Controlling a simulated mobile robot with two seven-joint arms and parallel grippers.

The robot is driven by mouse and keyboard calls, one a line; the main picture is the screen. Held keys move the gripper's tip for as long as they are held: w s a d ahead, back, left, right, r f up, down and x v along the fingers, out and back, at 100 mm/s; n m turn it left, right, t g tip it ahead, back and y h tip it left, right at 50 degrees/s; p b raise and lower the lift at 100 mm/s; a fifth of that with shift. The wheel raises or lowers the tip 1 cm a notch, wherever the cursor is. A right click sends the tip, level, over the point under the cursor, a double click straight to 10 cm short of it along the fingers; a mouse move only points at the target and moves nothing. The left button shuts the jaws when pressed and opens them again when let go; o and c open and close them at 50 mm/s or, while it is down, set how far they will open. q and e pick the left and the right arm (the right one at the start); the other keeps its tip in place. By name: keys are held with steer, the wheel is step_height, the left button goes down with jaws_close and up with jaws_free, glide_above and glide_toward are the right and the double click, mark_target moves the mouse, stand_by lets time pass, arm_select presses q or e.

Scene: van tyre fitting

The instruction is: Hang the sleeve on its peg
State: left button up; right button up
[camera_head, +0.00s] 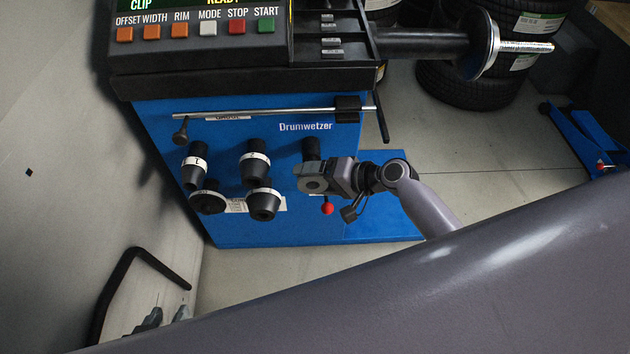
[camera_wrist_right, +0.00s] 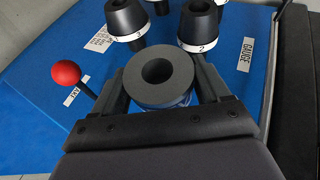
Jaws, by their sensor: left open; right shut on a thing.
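My right gripper (camera_head: 312,181) is shut on the sleeve in front of the blue balancer cabinet. In the right wrist view the sleeve (camera_wrist_right: 136,80) is a dark grey ring with a round hole, clasped between both fingers (camera_wrist_right: 160,88), its open end facing the camera. In the head view a short black cylinder (camera_head: 311,147) stands out from the cabinet just above the gripper; I cannot tell whether it is peg or sleeve. The sleeve's peg is not clearly visible. My left gripper (camera_head: 164,318) is open and empty, low at the left, mostly hidden by my arm.
Several black cones with white bands (camera_head: 263,203) hang on the blue cabinet (camera_head: 290,225) left of the right gripper. A red-knobbed lever (camera_head: 327,209) is just below it. A gauge rod (camera_head: 270,112) runs above. A shaft (camera_head: 525,47) and stacked tyres (camera_head: 475,88) are at upper right.

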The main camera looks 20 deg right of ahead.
steer(key=shift+w+d, duration=0.1)
steer(key=shift+w, duration=0.3)
steer(key=shift+w+d+b, duration=0.25)
steer(key=shift+w+b, duration=0.6)
steer(key=shift+w, duration=0.1)
steer(key=o, duration=1.1)
steer(key=s+d+r+p, duration=0.1)
steer(key=s+d+r, duration=0.1)
steer(key=s+d, duration=0.8)
steer(key=d, duration=0.2)
steer(key=shift+s+d+r, duration=0.2)
steer(key=shift+s+d, duration=0.1)
